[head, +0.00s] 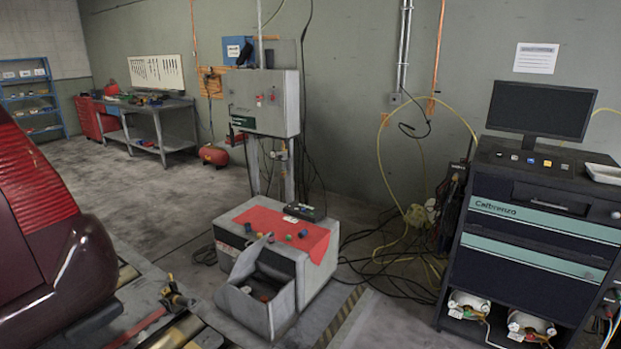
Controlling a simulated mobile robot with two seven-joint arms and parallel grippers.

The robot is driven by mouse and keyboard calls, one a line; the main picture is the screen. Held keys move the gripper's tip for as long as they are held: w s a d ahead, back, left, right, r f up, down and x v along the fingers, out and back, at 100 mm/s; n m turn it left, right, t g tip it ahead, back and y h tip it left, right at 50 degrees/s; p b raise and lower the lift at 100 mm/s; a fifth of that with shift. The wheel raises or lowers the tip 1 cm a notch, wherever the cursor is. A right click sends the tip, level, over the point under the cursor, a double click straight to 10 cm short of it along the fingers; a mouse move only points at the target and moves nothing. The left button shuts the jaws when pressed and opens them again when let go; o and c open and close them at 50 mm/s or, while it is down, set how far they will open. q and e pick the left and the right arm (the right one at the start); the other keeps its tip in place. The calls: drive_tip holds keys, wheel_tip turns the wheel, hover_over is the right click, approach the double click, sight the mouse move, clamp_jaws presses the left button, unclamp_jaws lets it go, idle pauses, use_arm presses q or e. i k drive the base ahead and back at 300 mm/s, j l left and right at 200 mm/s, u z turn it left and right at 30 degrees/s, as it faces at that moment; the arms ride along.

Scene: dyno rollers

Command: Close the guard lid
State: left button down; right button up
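A low grey box (240,241) stands on the floor near the middle of the head view, with a red cloth on its top. At its front is an open grey bin-like part (242,307) with raised side walls and a dark inside holding small items. I cannot tell for sure which panel is the guard lid; no closed cover shows over this opening. Neither of my grippers is in the head view.
A dark red car (55,235) stands at the left beside floor rollers (172,333) with loose tools. A dark cabinet (535,255) with a monitor stands right. Cables (385,262) lie between it and the box.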

sight(247, 257)
drive_tip(key=i+j+z, duration=0.1)
drive_tip(key=i+z, duration=0.25)
drive_tip(key=i, duration=1.3)
